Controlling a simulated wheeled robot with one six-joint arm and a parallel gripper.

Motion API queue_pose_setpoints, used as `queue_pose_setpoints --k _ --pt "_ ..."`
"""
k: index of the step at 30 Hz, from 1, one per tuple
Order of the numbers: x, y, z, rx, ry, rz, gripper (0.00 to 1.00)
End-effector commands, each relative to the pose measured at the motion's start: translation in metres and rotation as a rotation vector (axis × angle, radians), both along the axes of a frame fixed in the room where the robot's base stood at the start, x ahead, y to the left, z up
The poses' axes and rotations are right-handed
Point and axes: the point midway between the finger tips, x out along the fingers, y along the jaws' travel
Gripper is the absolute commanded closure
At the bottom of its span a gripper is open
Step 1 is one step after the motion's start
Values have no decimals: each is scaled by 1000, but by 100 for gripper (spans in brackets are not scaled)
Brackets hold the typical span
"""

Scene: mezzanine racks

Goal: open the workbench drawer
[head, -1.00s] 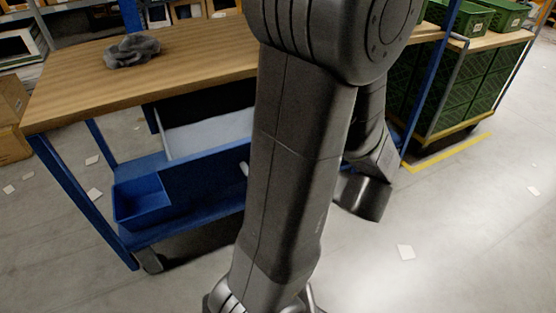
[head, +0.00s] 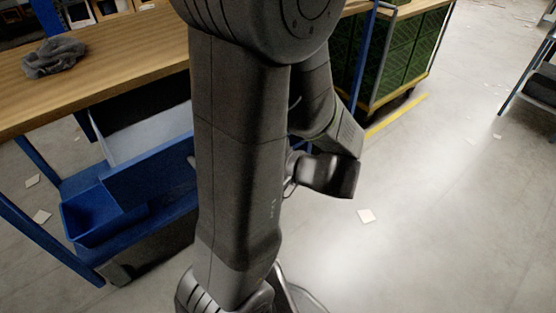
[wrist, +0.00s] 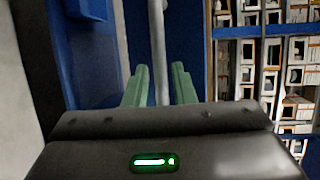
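The wood-topped workbench (head: 130,52) stands at the left of the head view. Its blue drawer (head: 150,170) is pulled partway out, and the pale inside shows behind the front. One end of the light handle (head: 192,160) shows beside my arm. My gripper is hidden behind my forearm in the head view. The blue drawer front (wrist: 188,45) is behind the bar.
A grey cloth (head: 54,57) lies on the benchtop. A blue bin (head: 92,215) is low at the bench's left. A cart of green crates (head: 405,55) stands behind on the right. The floor to the right is mostly clear, with a few scraps of paper (head: 366,216).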

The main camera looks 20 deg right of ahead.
Motion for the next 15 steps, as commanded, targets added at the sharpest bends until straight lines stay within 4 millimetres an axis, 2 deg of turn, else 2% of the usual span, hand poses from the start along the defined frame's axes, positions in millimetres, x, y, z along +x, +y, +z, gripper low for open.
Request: queue_pose_setpoints --k 9,15 --pt "-40 -36 11 1 1 -5 77" --pt "-61 -53 16 1 1 -3 77"
